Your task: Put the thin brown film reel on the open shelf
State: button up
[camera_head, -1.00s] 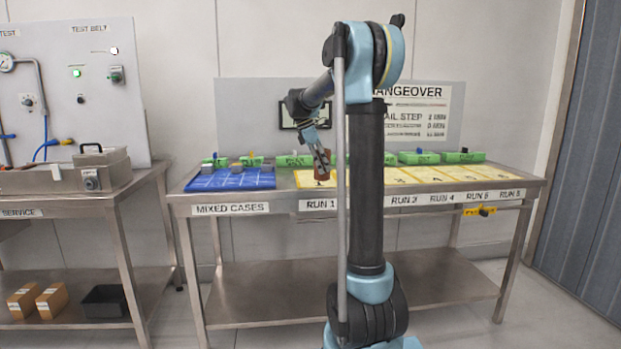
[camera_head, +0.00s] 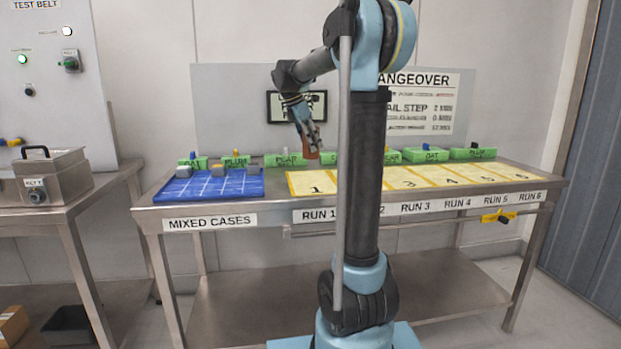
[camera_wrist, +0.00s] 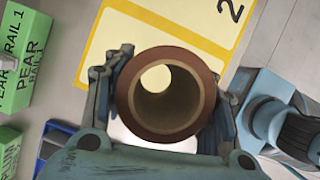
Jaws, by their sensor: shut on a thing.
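My gripper (camera_wrist: 168,95) is shut on a brown ring-shaped reel (camera_wrist: 165,128), with a finger on each side of it. In the wrist view I look through its round opening to the pale surface beyond. In the head view my gripper (camera_head: 308,142) points downward and holds the reel (camera_head: 313,154) above the bench, near the RUN 1 end of the yellow mat. The reel is small there and partly hidden by the fingers. The bench has an open lower shelf (camera_head: 260,285) of bare steel, partly hidden behind my arm.
The bench top carries a blue gridded mat (camera_head: 208,186) with small grey blocks, a yellow numbered mat (camera_head: 420,178) and a back row of green labelled blocks (camera_head: 285,160). A yellow fitting (camera_head: 498,216) hangs at the front right. A steel case (camera_head: 60,178) stands on the left bench.

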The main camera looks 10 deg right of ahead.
jog(key=shift+f, duration=4.65)
jog(key=o, duration=1.2)
jog(key=shift+c, duration=0.2)
